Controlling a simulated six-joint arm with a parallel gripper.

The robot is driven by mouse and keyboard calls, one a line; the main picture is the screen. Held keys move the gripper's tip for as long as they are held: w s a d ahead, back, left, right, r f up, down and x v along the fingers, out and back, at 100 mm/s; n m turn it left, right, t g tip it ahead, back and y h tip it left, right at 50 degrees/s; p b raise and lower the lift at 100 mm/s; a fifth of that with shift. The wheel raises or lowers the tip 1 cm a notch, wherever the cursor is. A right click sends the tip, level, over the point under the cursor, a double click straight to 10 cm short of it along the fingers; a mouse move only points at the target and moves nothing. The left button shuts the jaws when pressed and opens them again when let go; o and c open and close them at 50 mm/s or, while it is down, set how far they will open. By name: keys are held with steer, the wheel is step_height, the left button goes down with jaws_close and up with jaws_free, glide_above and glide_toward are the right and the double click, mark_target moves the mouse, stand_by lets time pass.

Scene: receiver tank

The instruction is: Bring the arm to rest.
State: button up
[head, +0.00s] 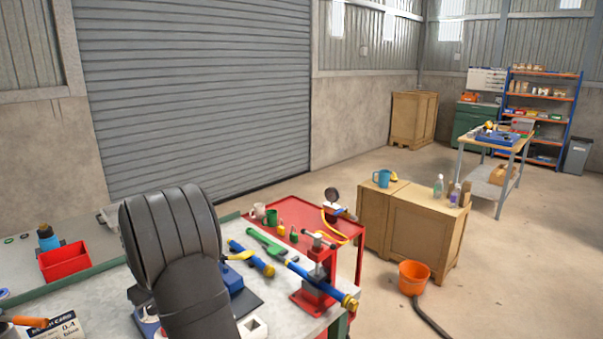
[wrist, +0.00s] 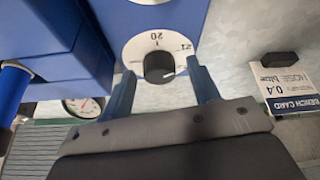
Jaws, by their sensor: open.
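In the wrist view my gripper (wrist: 160,70) is open, with one blue finger on each side of a black knob (wrist: 159,66). A gap shows between the knob and each finger, and nothing is held. The knob sits on a white dial (wrist: 135,50) marked 20 on a blue body (wrist: 185,12). In the head view my dark, ribbed arm reaches down over the left part of the workbench (head: 265,319) and hides my gripper and the knob.
Around my arm are a red bin (head: 66,262), a bench card (wrist: 285,85), a blue-and-yellow tool (head: 252,260) and a red press (head: 318,280). A round gauge (wrist: 83,107) is left of my gripper. A red cart (head: 300,215) stands behind the bench.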

steer(key=shift+v, duration=1.15)
steer(key=o, duration=1)
steer(key=s+d+r+n+g+h, duration=0.1)
steer(key=s+d+r+n+h, duration=0.15)
steer(key=r+n, duration=0.55)
steer(key=s+d+r+n+g+h, duration=0.1)
steer(key=s+d+r+n+g, duration=0.2)
steer(key=r+n, duration=0.5)
step_height(320, 180, down, 9)
steer(key=t, duration=0.1)
steer(key=shift+s+d, duration=0.25)
steer(key=shift+s, duration=0.15)
step_height(320, 180, up, 10)
